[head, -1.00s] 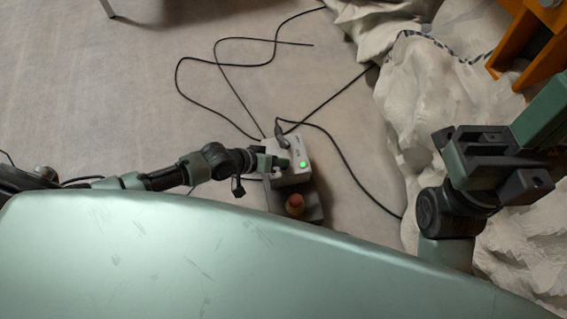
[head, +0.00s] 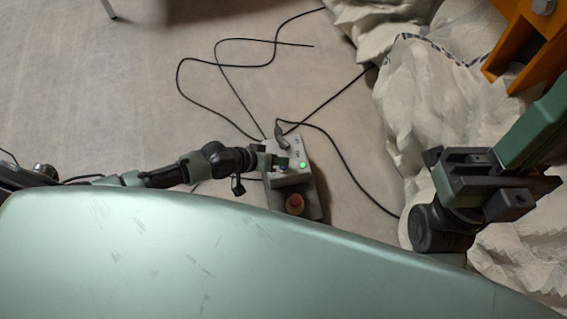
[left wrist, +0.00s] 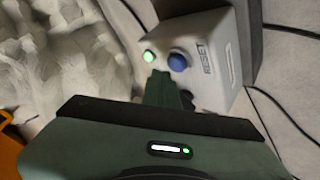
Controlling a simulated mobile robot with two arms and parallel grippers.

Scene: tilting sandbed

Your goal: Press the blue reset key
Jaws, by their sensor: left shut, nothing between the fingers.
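The pale grey control box (head: 291,150) stands on the floor in the middle of the head view, with a lit green lamp (head: 303,165) on it. In the left wrist view the box (left wrist: 211,82) shows a round blue reset key (left wrist: 178,61) beside the word RESET and the green lamp (left wrist: 149,56). My left gripper (head: 281,161) is shut and empty at the box. In the left wrist view its fingertips (left wrist: 162,78) are just below the key and lamp in the picture. I cannot tell whether they touch the box.
Black cables (head: 345,160) run over the floor. Crumpled pale sheeting (head: 405,95) and an orange frame (head: 530,45) lie to the right. Bare floor is free at the upper left.

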